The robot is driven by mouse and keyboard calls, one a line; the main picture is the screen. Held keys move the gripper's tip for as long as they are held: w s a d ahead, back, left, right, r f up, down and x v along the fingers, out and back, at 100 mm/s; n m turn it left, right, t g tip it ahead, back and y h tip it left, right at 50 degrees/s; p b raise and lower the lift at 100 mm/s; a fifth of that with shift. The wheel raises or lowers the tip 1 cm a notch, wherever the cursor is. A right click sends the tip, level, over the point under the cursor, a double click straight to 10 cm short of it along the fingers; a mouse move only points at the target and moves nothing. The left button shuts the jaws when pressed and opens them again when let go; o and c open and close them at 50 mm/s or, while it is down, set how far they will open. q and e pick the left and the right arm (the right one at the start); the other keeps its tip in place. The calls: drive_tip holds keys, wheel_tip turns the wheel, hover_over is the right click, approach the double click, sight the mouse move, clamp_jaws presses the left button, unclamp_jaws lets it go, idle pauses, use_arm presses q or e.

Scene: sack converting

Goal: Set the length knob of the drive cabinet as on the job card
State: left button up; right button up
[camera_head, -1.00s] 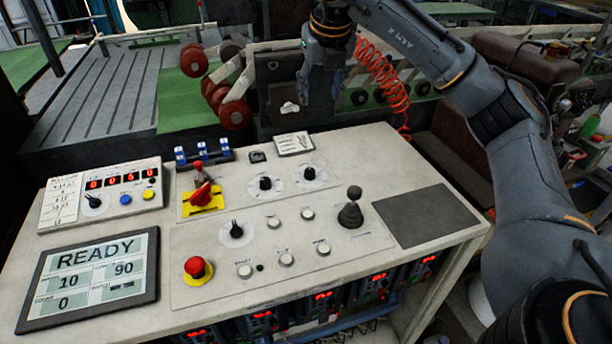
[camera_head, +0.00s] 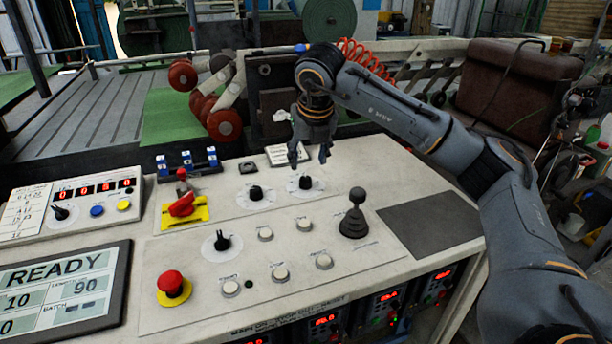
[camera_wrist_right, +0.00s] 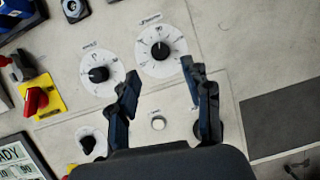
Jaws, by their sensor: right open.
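My right gripper (camera_head: 309,160) is open and empty, pointing down just above the far right dial knob (camera_head: 305,183) on the console top. In the right wrist view the open fingers (camera_wrist_right: 160,77) lie on the near side of that knob (camera_wrist_right: 160,50), apart from it. A second black dial knob (camera_head: 256,192) is to its left; it also shows in the right wrist view (camera_wrist_right: 98,74). A third dial knob (camera_head: 222,243) is nearer. The labels are too small to read, so I cannot tell which is the length knob. A white written card (camera_head: 283,154) lies behind the dials. My left gripper is not in view.
A black joystick (camera_head: 354,216) stands right of the dials, with several white buttons nearby. A red emergency button (camera_head: 172,288) and red rotary switch (camera_head: 183,206) are left. A READY screen (camera_head: 62,295) and a display box (camera_head: 97,189) stand further left.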

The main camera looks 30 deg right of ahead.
sight(306, 179)
drive_tip(key=x, duration=0.7)
drive_tip(key=shift+f, duration=0.2)
clamp_jaws()
